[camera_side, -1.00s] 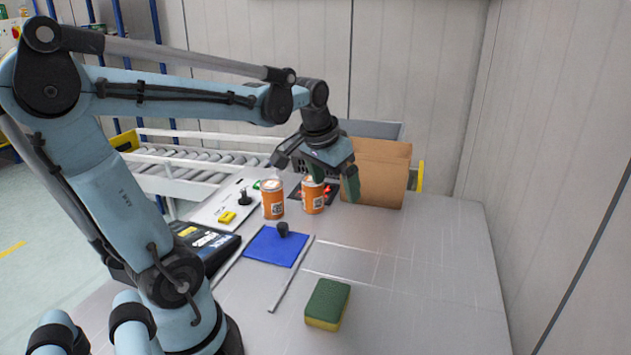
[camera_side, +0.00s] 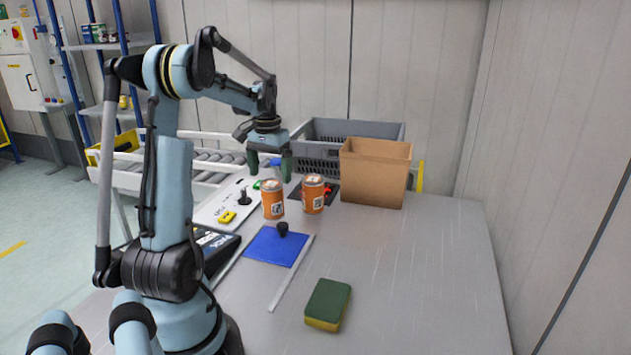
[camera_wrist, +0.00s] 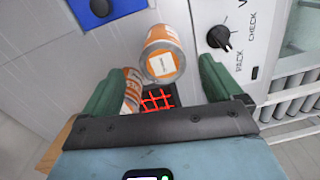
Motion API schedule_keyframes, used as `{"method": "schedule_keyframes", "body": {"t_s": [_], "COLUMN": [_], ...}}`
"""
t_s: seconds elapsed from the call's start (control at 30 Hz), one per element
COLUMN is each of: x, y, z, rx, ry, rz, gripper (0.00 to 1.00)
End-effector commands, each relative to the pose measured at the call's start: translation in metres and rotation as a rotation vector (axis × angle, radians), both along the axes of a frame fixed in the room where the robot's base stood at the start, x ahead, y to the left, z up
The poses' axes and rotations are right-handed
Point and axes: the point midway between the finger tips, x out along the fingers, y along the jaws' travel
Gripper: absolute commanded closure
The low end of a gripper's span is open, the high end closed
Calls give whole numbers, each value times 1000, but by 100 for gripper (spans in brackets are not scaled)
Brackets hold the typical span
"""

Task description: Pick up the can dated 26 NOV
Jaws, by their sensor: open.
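Two orange cans stand upright side by side on the table in the side view, a left can (camera_side: 272,201) and a right can (camera_side: 313,196). Both have pale lids and white labels; no date is readable. My gripper (camera_side: 270,165) is open and empty, above and apparently slightly behind the left can. In the wrist view, the left can (camera_wrist: 163,56) shows whole, between and beyond the fingers of my gripper (camera_wrist: 160,85). The right can (camera_wrist: 132,86) is partly hidden behind the left finger there.
A cardboard box (camera_side: 374,178) and a grey crate (camera_side: 325,130) stand behind the cans on the right. A white panel with a black knob (camera_side: 243,198) lies left. A blue mat (camera_side: 272,247) and a sponge (camera_side: 328,305) lie in front. The table's right side is clear.

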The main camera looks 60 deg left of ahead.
Motion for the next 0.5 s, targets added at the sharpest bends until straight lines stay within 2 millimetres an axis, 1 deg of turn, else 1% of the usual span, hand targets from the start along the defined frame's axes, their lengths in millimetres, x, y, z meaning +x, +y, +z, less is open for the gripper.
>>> {"method": "schedule_keyframes", "body": {"t_s": [0.03,0.1,0.2,0.37,0.5], "x": [0,0,1,1,1], "y": [0,0,0,0,3], "z": [-9,-19,-30,-39,-53], "rx": [1,1,1,1,1], "ry": [-1,-1,-1,-1,-1], "rz": [0,0,-1,-1,0], "gripper": [7,7,7,7,7]}}
